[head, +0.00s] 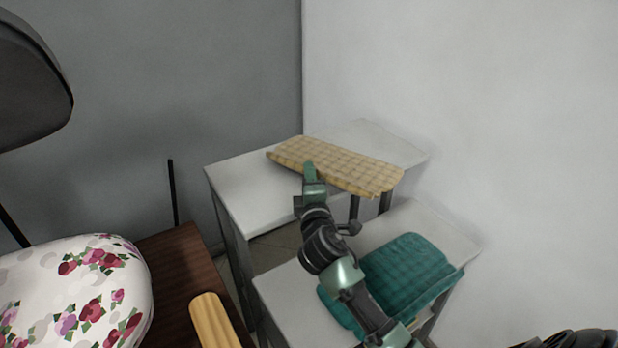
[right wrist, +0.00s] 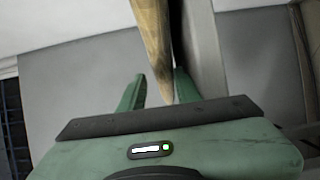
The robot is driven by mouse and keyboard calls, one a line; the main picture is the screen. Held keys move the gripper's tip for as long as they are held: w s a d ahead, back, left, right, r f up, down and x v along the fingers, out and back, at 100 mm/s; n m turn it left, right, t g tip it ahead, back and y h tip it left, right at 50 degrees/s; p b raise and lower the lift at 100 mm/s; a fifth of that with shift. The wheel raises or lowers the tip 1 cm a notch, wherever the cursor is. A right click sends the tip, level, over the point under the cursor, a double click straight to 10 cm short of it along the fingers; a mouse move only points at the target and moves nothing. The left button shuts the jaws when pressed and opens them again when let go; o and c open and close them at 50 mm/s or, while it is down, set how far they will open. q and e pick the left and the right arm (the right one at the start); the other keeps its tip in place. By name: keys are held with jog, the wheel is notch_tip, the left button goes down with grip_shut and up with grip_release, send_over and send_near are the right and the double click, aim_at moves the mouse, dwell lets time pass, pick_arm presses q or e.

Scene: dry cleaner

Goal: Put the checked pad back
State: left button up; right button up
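The checked pad (head: 345,165) is yellow-tan and thin. It lies over the white table (head: 235,185) in the corner, and its near long edge reaches past the table's front edge. I cannot tell whether it rests fully flat there. My right gripper (head: 309,172) is at the pad's near edge, left of its middle. In the right wrist view the pad's edge (right wrist: 154,45) comes down between my two green fingers (right wrist: 158,92). The fingers stand apart, with a gap between the left finger and the pad. My left gripper is not in view.
A teal quilted pad (head: 405,278) lies on a nearer white table (head: 285,295), under my right arm. A floral padded board (head: 75,290) and a light wooden piece (head: 213,322) are on a dark brown surface (head: 182,270) at left. Walls close the corner behind.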

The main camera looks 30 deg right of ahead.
jog(key=shift+f, duration=0.3)
jog(key=shift+r+p, duration=0.4)
jog(key=v, duration=1.2)
jog(key=shift+r+b, duration=0.35)
jog(key=shift+b, duration=0.05)
